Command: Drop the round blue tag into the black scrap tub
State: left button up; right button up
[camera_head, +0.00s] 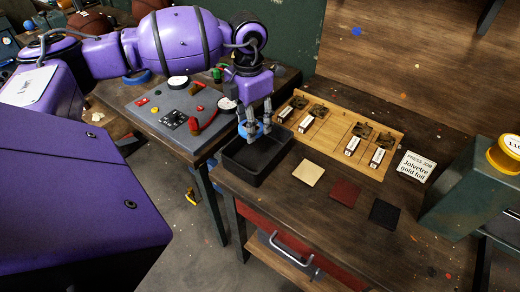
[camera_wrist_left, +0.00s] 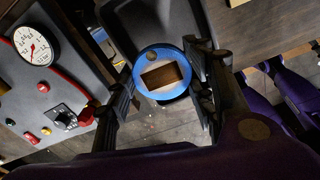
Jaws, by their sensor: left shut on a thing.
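In the left wrist view the tag (camera_wrist_left: 145,90) sits between the two fingers and shows a blue rim with a brown rectangle in the middle. The tub (camera_wrist_left: 150,22) lies beyond the tag there, with part of it hidden. The tag appears to be above the tub's rim, though the exact height is hard to tell. My right gripper is out of view.
A wooden tray (camera_head: 330,142) with stamps and labelled blocks lies behind the tub. Tan (camera_head: 308,172), red (camera_head: 345,193) and black (camera_head: 384,214) squares lie to its right. A grey control panel (camera_head: 160,112) with a red lever stands left. A green machine (camera_head: 465,195) stands right.

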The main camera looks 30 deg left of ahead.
pick_arm(q)
notch_tip(320, 180, down, 3)
jog(key=shift+r+b, duration=0.1)
jog(key=shift+b, duration=0.3)
jog(key=shift+f, duration=0.65)
jog(key=shift+w, duration=0.1)
jog(key=o, duration=1.2)
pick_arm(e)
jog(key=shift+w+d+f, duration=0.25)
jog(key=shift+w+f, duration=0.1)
pick_arm(q)
jog(key=shift+r, duration=0.1)
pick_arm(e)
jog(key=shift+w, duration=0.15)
pick_arm(q)
notch_tip(320, 180, up, 12)
jog(key=shift+f, duration=0.1)
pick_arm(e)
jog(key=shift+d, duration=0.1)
